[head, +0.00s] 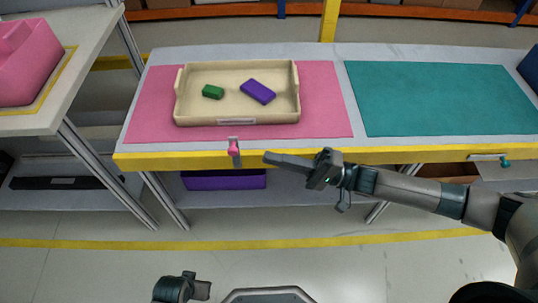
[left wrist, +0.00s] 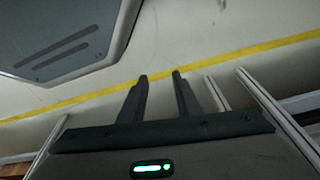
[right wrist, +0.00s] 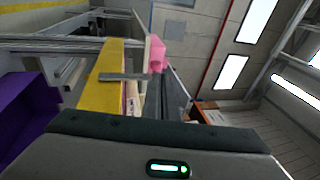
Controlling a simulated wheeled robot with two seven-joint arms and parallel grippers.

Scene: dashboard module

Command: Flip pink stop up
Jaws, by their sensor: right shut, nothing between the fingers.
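The pink stop (head: 234,149) is a small piece on a grey metal bracket at the yellow front edge of the table. It appears to hang down over that edge. My right gripper (head: 268,158) is shut and empty, just right of the stop and pointing left at it, with a small gap in the head view. In the right wrist view a grey plate (right wrist: 125,77) crosses the yellow edge ahead of the fingers; I cannot tell which pink there is the stop. My left gripper (left wrist: 160,75) is low over the floor, its fingers apart and empty.
A beige tray (head: 240,113) holding a green block (head: 213,91) and a purple block (head: 258,91) stands on the pink mat (head: 325,100). A purple bin (head: 225,180) is below the table. A teal stop (head: 506,162) is at the right edge. The teal mat (head: 430,95) is clear.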

